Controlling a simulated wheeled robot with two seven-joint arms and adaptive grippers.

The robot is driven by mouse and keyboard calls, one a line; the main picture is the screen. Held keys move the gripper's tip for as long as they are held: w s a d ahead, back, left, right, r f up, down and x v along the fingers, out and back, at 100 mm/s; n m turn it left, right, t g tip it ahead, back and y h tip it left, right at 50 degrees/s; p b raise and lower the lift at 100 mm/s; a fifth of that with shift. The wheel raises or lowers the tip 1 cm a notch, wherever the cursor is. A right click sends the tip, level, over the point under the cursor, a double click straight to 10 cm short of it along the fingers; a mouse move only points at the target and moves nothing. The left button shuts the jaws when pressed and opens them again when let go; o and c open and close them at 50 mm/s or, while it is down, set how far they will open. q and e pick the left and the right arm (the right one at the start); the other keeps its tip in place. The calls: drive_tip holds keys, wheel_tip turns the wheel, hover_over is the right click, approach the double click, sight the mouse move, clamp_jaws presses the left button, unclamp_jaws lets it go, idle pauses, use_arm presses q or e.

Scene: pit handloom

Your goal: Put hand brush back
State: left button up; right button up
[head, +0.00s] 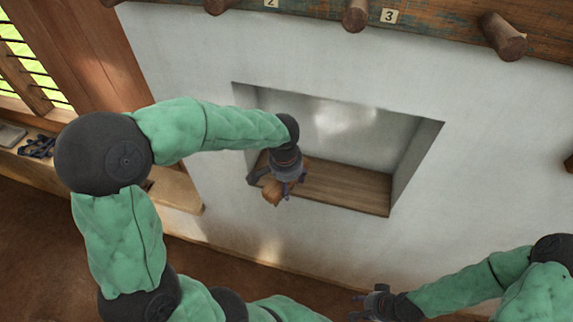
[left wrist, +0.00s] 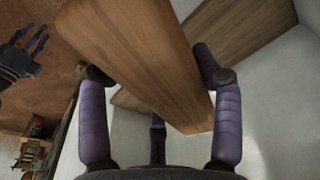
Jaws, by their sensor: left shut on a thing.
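The hand brush (head: 271,192) shows as a brown wooden piece at my left gripper (head: 283,184), at the front edge of the wall niche. In the left wrist view its broad wooden body (left wrist: 140,55) lies between the purple fingers of my left gripper (left wrist: 160,90), which is shut on it. Its bristles cannot be made out. The recessed niche has a wooden floor board (head: 345,188), which also shows behind the brush in the left wrist view (left wrist: 245,38). My right gripper (head: 358,306) is low at the right, away from the niche, with its fingers spread and empty.
Numbered wooden pegs (head: 355,15) stick out from a beam above the niche. The niche's side wall (head: 415,165) bounds it at the right, and the board's right part is bare. A ledge (head: 175,190) with dark items farther left (head: 38,146) runs below the window.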

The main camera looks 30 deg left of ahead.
use_arm(q)
drive_tip(key=w+a+f, duration=0.2)
drive_tip(key=w+f, duration=0.1)
drive_tip(key=w+a+f+p, duration=0.1)
drive_tip(key=w+a+f, duration=0.2)
drive_tip(key=w, duration=0.1)
drive_tip(key=w+a+f, duration=0.2)
drive_tip(key=w+f, duration=0.1)
drive_tip(key=w, duration=0.1)
drive_tip(key=shift+w+a+f+p, duration=0.1)
drive_tip(key=shift+a+f+p, duration=0.05)
drive_tip(key=shift+a+p, duration=0.15)
drive_tip(key=shift+w+f+p, duration=0.2)
drive_tip(key=shift+f+p, duration=0.2)
drive_tip(key=shift+f, duration=1.4)
drive_tip(key=shift+s, duration=0.1)
drive_tip(key=shift+f, duration=0.2)
drive_tip(key=o, duration=1.6)
drive_tip(key=shift+c, duration=0.2)
drive_tip(key=shift+r, duration=0.2)
